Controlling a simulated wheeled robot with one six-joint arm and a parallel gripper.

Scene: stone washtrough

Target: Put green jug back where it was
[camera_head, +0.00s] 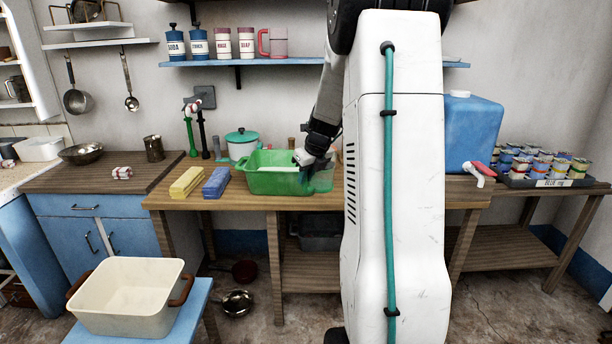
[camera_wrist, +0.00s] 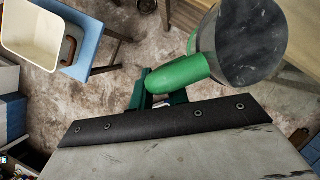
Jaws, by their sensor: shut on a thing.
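The green jug (camera_head: 321,180) shows in the head view at the right end of the green basin, partly hidden by my arm. I cannot tell whether it touches the table. In the wrist view the jug's thick green handle (camera_wrist: 180,72) lies across my fingers, and its round body shows dark grey at the upper right. My gripper (camera_head: 303,158) is shut on the handle; its teal fingers (camera_wrist: 157,92) show in the wrist view below the handle. The green basin (camera_head: 275,182) stands on the wooden table (camera_head: 230,197).
A yellow block (camera_head: 187,182) and a blue block (camera_head: 216,182) lie left of the basin. A teal pot (camera_head: 241,146) stands behind. A blue container (camera_head: 474,132) and a tray of tins (camera_head: 553,183) are at right. A cream tub (camera_head: 130,310) stands at front left.

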